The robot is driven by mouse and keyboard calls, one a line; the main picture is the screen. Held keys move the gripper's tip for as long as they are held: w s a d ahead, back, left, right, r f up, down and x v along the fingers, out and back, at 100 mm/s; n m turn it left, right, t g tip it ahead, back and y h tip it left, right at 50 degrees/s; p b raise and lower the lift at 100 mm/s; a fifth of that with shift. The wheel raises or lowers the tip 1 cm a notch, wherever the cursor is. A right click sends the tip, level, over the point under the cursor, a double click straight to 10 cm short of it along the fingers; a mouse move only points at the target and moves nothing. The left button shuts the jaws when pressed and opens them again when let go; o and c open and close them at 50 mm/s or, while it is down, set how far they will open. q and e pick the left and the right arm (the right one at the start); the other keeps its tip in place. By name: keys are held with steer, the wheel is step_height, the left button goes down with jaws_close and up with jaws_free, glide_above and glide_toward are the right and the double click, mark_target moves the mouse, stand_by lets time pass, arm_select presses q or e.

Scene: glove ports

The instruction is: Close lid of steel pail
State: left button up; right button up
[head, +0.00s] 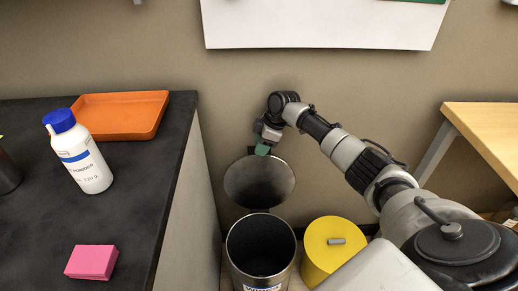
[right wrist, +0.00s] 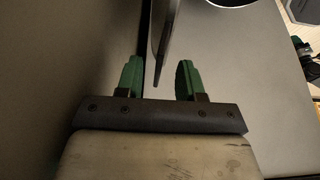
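The steel pail (head: 232,262) stands on the floor in the gap beside the dark counter, its mouth open and its inside dark. Its round steel lid (head: 259,185) is swung up at the back of the rim, near the wall. My right gripper (head: 262,149) is at the top edge of the lid. In the right wrist view the green fingertips (right wrist: 158,78) are apart, and the lid (right wrist: 167,40) shows edge-on between them, with gaps visible at both sides. Part of the pail rim (right wrist: 232,4) shows at the top there. My left gripper is not in view.
A yellow cylindrical container (head: 325,255) stands right of the pail, under my right arm. The dark counter (head: 140,215) on the left holds an orange tray (head: 122,115), a white bottle (head: 82,160) and a pink block (head: 91,262). A wooden table (head: 490,130) is at right.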

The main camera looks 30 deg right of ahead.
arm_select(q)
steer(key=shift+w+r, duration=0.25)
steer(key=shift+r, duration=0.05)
arm_select(e)
steer(key=shift+w+a+f, duration=0.15)
steer(key=shift+a+f, duration=0.1)
steer(key=shift+f, duration=0.4)
jaws_close()
steer(key=shift+r, duration=0.1)
